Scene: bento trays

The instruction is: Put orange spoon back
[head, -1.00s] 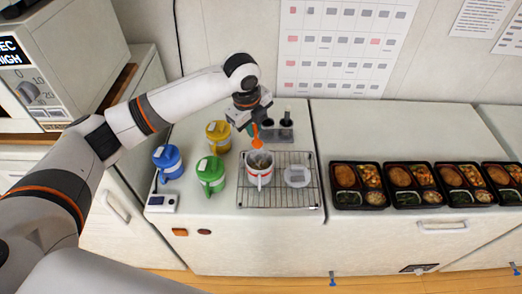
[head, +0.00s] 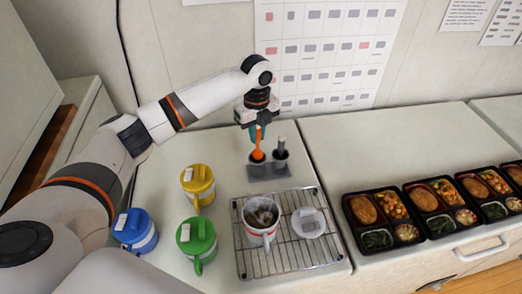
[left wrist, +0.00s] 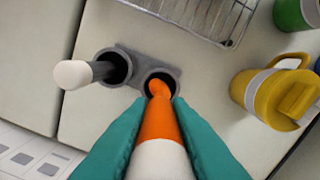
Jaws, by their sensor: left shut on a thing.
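The orange spoon (head: 257,145) is upright in my left gripper (head: 257,130). Its orange and white handle (left wrist: 160,125) runs between my teal fingers in the left wrist view, and its far end is at the mouth of one round hole of the grey holder (head: 268,173). How deep it sits in the hole is hard to tell. A dark grey utensil with a white end (left wrist: 78,74) stands in the other hole of the holder, beside it. My right gripper does not show.
A white and red mug (head: 262,220) and a white lid (head: 308,222) sit on a wire rack (head: 290,262) in front of the holder. Yellow (head: 198,185), green (head: 196,240) and blue (head: 135,231) mugs stand at the left. Several bento trays (head: 372,220) line the right counter.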

